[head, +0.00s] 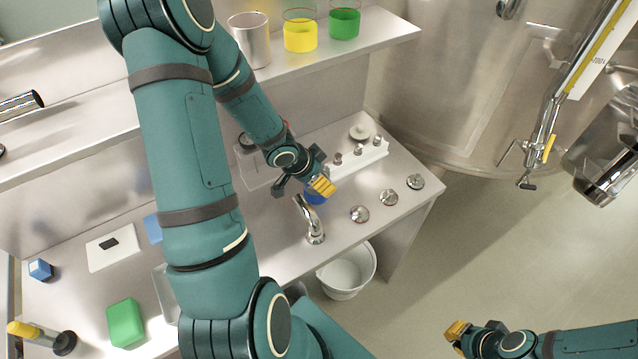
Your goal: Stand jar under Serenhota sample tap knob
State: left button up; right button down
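Two clear jars stand on the upper shelf, a yellow-filled one (300,36) and a green-filled one (344,24). I cannot tell which jar is meant. A steel tap fitting (541,140) with a yellow handle (549,149) hangs from a pipe at the vat, upper right; no name is readable. My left gripper (308,186) is over the counter, just above a blue round object (316,198), partly hidden; contact is unclear. My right gripper (457,334) is at the bottom right above the floor, away from the jars and tap. Neither gripper's finger gap shows clearly.
The steel counter (270,235) holds a curved faucet (313,222), several round knobs, a white rack (362,160) and a green block (126,322). A white bucket (346,272) stands on the floor. A steel vat (440,80) stands behind. Floor at right is clear.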

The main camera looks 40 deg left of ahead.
pick_arm(q)
jog(key=shift+f, duration=0.1)
jog(key=shift+f, duration=0.2)
jog(key=o, duration=1.3)
jog(key=shift+c, duration=0.2)
jog(key=shift+r, duration=0.1)
